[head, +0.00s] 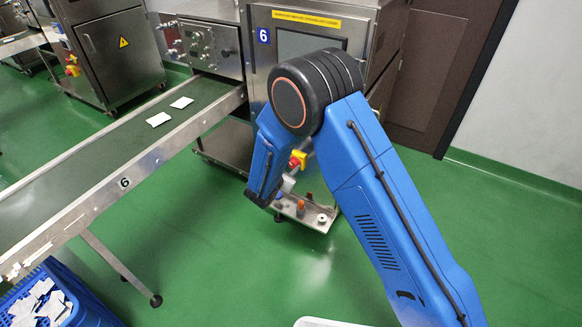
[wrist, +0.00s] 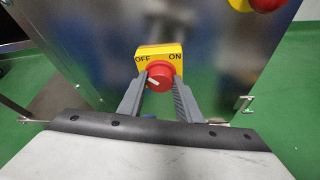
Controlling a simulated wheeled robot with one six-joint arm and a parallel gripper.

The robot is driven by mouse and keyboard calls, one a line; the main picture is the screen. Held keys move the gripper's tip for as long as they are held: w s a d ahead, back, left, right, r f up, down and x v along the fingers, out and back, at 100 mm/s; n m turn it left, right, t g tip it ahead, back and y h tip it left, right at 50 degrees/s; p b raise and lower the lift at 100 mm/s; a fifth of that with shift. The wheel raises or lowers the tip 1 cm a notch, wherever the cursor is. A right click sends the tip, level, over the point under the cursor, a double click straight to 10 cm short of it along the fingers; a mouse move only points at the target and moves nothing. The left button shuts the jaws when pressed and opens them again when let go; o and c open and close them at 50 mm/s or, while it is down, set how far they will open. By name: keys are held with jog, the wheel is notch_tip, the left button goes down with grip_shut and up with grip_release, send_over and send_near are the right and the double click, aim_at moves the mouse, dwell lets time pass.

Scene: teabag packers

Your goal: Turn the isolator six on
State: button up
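The isolator's red rotary knob (wrist: 159,75) sits on a yellow plate (wrist: 173,51) marked OFF at left and ON at right, in the middle of the wrist view. A short white mark on the knob slants up and left, toward the OFF side. My gripper (wrist: 160,79) has one grey finger on each side of the knob. The fingertips are very close to its sides; contact is not clear. In the head view my gripper is low beside machine six, largely hidden by my blue arm, with a red and yellow control (head: 298,159) by it.
A second red and yellow control (wrist: 262,3) is cut off at the wrist view's top right. Machine six's cabinet (head: 262,100) bears a blue 6 label. A conveyor (head: 95,165) with white packets runs left. A blue crate (head: 92,305) stands front left. Green floor is free at right.

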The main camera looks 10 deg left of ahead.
jog(key=shift+c, duration=1)
jog(key=m, duration=0.1)
jog(key=m+t+y, duration=0.1)
jog(key=shift+d+f+m, duration=0.1)
jog(key=shift+d+m, duration=0.1)
jog(key=shift+m, duration=0.2)
jog(key=m+y, duration=0.1)
jog(key=m+t+y, duration=0.1)
jog(key=m, duration=0.1)
jog(key=shift+s+d+f, duration=0.15)
jog(key=shift+f, duration=0.05)
jog(key=m, duration=0.1)
jog(key=m+t, duration=0.1)
jog(key=m, duration=0.1)
jog(key=m+t+y, duration=0.1)
jog(key=shift+f+m, duration=0.3)
jog(key=shift+m, duration=0.1)
jog(key=shift+f+m+t, duration=0.15)
jog(key=shift+m+t, duration=0.75)
jog(key=shift+m, duration=0.9)
jog(key=o, duration=1)
